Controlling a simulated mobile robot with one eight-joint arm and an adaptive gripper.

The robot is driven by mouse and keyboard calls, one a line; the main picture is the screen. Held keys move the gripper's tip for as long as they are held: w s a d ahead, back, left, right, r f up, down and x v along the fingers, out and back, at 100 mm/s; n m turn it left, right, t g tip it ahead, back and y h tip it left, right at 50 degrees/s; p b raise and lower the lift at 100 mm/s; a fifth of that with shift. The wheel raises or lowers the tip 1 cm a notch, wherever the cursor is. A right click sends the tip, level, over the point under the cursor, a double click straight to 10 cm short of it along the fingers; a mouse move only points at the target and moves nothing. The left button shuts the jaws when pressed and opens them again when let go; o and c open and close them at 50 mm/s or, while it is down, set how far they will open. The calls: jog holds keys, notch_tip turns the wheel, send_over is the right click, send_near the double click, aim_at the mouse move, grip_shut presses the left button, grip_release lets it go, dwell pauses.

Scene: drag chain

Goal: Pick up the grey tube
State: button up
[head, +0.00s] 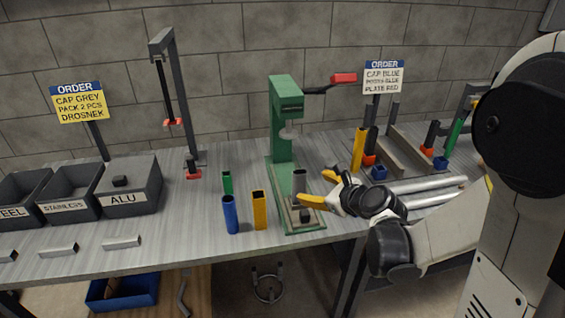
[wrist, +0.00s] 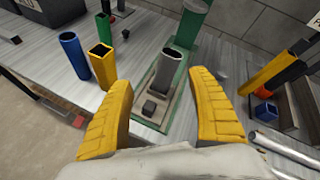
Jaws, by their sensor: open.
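The grey tube (head: 299,183) stands upright on the base plate of the green press (head: 284,120), beneath its ram. My gripper (head: 318,189) has yellow fingers and reaches in from the right, close to the tube. In the wrist view my gripper (wrist: 160,88) is open, with the tube ahead between the two fingers and a gap on each side. It holds nothing. A small dark cap (wrist: 149,107) lies on the plate in front of the tube.
A yellow tube (head: 260,210), a blue tube (head: 230,214) and a green tube (head: 227,182) stand left of the press. Silver bars (head: 428,184) lie to the right. The ALU bin (head: 130,192) is at left. A red-handled lever (head: 343,78) extends from the press.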

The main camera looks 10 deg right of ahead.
aim_at(302, 177)
jog(key=w+f+m, duration=0.1)
jog(key=w, duration=0.1)
jog(key=w+f+m, duration=0.1)
jog(key=w+m, duration=0.1)
jog(key=w+f+m+t+b, duration=0.1)
jog(key=w, duration=0.1)
jog(key=shift+w+d+f+m, duration=0.3)
jog(key=shift+d+m, duration=0.05)
jog(key=shift+m, duration=0.05)
jog(key=x, duration=0.1)
jog(key=b+x, duration=0.1)
jog(key=x, duration=0.1)
jog(key=b+x, duration=0.1)
jog(key=x, duration=0.1)
jog(key=shift+w+a+r, duration=0.2)
jog(key=shift+a+r, duration=0.05)
jog(key=shift+a, duration=0.15)
jog(key=shift+r, duration=0.1)
jog(key=shift+c, duration=0.3)
jog(key=c, duration=1.5)
